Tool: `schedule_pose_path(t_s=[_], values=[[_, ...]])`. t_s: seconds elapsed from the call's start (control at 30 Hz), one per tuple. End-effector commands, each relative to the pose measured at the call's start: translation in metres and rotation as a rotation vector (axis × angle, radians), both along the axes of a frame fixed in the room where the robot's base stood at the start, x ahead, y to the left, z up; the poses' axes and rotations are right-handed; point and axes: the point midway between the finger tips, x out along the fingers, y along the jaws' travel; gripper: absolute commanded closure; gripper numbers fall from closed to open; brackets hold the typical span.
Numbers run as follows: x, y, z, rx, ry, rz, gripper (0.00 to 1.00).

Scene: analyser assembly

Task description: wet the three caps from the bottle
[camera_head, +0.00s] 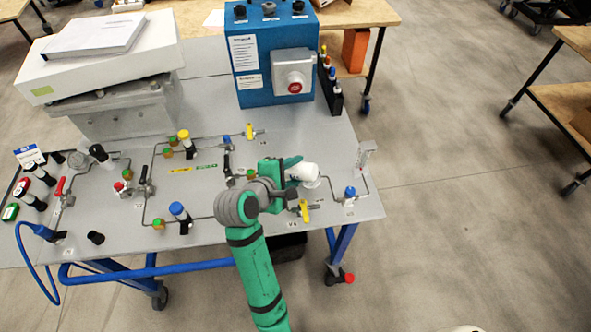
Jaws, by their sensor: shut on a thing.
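My gripper (291,171) is over the right part of the grey panel table. It is shut on a white bottle (305,173), which it holds tilted on its side, with the wider end to the right. The bottle's height above the panel is hard to judge. Small green-and-orange caps (159,224) stand at several places on the panel's pipework. Taller fittings have blue tops (178,209), a yellow top (184,136) and black tops (98,151). I cannot tell which three caps the task means. My arm covers part of the panel's front middle.
A blue box with a red button (257,60) stands at the back. A white box with papers (97,60) lies on a grey case at back left. Yellow-handled valves (304,210) and an upright metal bracket (364,157) are near the bottle.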

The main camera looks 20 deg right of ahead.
Motion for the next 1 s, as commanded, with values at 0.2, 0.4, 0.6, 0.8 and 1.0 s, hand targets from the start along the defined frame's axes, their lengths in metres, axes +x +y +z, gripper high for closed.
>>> schedule_pose_path(t_s=[0.2,0.4,0.6,0.8,1.0], values=[[0.000,0.000,0.000,-0.001,-0.001,0.000,0.94],[0.001,0.000,0.012,0.000,-0.003,-0.001,0.94],[0.000,0.000,0.029,0.001,-0.003,-0.001,0.94],[0.000,0.000,0.045,0.000,-0.003,-0.002,0.94],[0.000,0.000,0.051,-0.001,0.000,0.000,0.94]])
